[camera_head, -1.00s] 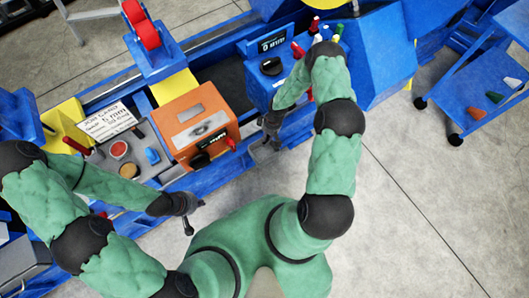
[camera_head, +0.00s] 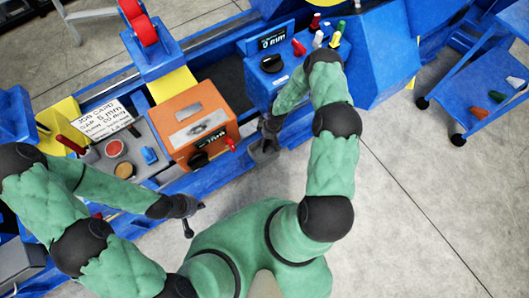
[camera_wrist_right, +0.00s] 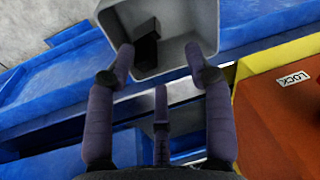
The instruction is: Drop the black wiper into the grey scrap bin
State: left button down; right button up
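In the right wrist view the grey scrap bin (camera_wrist_right: 178,22) is open towards me. A black block-like piece, seemingly the black wiper (camera_wrist_right: 147,50), appears inside it, apart from my fingers. My right gripper (camera_wrist_right: 160,66) is open and empty, with its fingers spread over the bin's near rim. In the head view my right gripper (camera_head: 264,150) hangs at the front edge of the blue machine, right of the orange box. The bin is not clear there. My left gripper (camera_head: 194,215) is empty with its fingers apart, in front of the machine.
The orange box (camera_head: 192,118) stands left of my right gripper; its LOCK label (camera_wrist_right: 293,78) shows in the wrist view. A grey panel (camera_head: 135,157) with buttons lies further left. A blue control box (camera_head: 270,85) stands behind. A blue cart (camera_head: 478,85) is at right; open floor lies before it.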

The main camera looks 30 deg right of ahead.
notch_tip(320, 180, up, 12)
jog(key=d, duration=0.2)
jog(key=shift+s, duration=0.25)
jog(key=shift+f, duration=0.1)
dwell(0.6)
